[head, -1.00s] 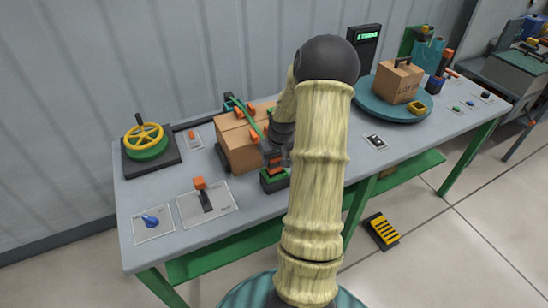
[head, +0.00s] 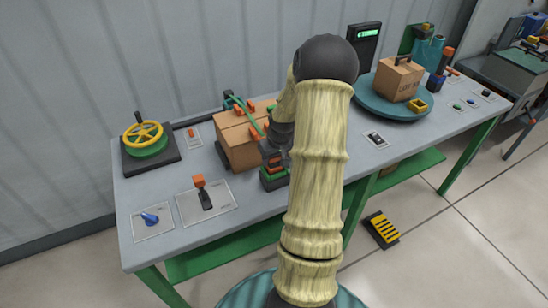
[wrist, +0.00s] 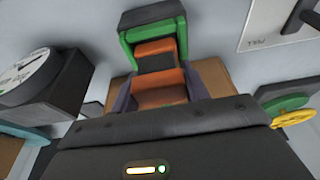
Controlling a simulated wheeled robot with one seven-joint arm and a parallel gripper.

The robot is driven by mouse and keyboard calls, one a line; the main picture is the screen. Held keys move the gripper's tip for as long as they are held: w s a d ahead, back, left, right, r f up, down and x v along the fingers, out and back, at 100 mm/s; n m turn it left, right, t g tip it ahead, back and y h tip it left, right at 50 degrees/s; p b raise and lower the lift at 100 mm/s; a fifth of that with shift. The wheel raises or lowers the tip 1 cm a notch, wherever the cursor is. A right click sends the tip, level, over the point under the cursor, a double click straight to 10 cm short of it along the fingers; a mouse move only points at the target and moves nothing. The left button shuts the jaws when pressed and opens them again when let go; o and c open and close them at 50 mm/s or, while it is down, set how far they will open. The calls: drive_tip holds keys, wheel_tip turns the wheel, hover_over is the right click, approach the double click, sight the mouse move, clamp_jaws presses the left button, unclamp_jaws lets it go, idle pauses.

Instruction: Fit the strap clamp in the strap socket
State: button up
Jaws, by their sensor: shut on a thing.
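The strap clamp (wrist: 159,96), orange with a dark middle band, sits between my gripper's fingers (wrist: 159,86) in the wrist view. My gripper (head: 273,150) is shut on it, low at the front of the cardboard box. The strap socket (wrist: 184,42), a green and dark frame, surrounds the clamp's far end in the wrist view. In the head view the socket (head: 275,183) stands on the bench, directly below the clamp (head: 276,165). I cannot tell how deep the clamp sits. The green strap (head: 252,121) runs over the box toward the clamp. My arm hides part of it.
The strapped cardboard box (head: 240,150) stands close behind the gripper. A lever plate (head: 221,206) and a yellow-and-green handwheel (head: 146,140) are to the left. A turntable (head: 377,98) carrying another box is to the right. The bench's front edge is near.

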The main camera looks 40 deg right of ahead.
drive_tip(key=shift+f+b, duration=0.4)
drive_tip(key=shift+f, duration=0.2)
drive_tip(key=o, duration=1.1)
drive_tip(key=shift+o, duration=0.2)
drive_tip(key=b+v, duration=0.1)
drive_tip(key=v, duration=1.6)
drive_tip(key=shift+r, duration=0.2)
drive_tip(key=shift+a, duration=0.15)
